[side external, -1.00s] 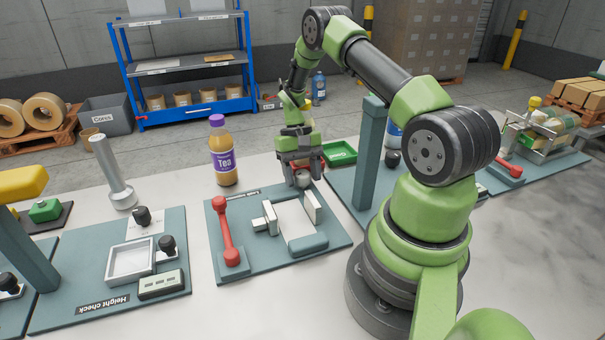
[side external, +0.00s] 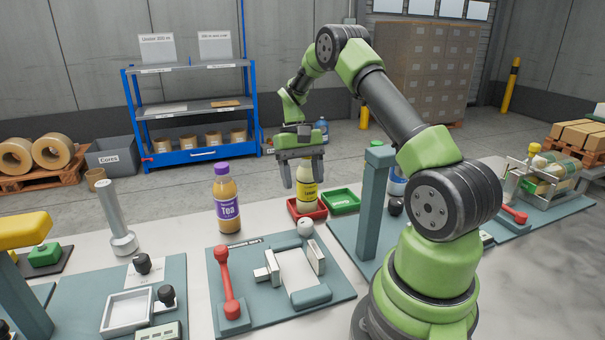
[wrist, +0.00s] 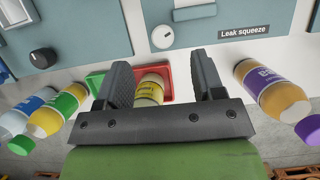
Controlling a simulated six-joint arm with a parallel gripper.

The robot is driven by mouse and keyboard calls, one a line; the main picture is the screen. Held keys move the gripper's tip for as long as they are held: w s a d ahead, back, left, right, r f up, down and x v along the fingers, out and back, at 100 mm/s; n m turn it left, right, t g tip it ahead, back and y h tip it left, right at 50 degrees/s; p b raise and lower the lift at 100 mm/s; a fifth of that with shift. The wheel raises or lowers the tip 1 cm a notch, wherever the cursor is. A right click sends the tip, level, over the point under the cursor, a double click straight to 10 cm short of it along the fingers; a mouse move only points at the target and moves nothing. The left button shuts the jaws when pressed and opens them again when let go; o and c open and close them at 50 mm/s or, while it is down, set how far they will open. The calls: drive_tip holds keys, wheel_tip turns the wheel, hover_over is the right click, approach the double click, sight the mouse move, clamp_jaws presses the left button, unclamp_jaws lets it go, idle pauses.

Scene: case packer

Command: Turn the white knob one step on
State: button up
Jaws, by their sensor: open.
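The white knob (side external: 305,227) stands at the back edge of the teal leak squeeze plate (side external: 225,300). It is round and uncovered, and in the wrist view the white knob (wrist: 163,37) shows a small dark mark, too small to read its setting. My gripper (side external: 302,180) is open and empty, raised above and behind the knob. In the wrist view its two fingers (wrist: 161,63) are spread and apart from the knob.
A yellow-labelled bottle (side external: 306,190) stands in a red tray (side external: 318,213) behind the knob, near my fingers. A green tray (side external: 342,203) is to its right. A tea bottle (side external: 227,200) stands left. A red-handled lever (side external: 226,275) and white clamp blocks (side external: 268,270) are on the plate.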

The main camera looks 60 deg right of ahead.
sight(305, 221)
drive_tip(key=shift+r, duration=0.35)
drive_tip(key=f+n+h, duration=0.2)
drive_tip(key=f+n, duration=0.2)
drive_tip(key=n, duration=0.2)
drive_tip(key=s+a+f+n+h, duration=0.1)
drive_tip(key=f+n+h, duration=0.1)
drive_tip(key=n, duration=0.4)
drive_tip(key=f+n+h, duration=0.2)
drive_tip(key=f+n, duration=0.3)
drive_tip(key=n, duration=0.1)
drive_tip(key=shift+s+a+f, duration=0.2)
drive_tip(key=shift+f, duration=0.15)
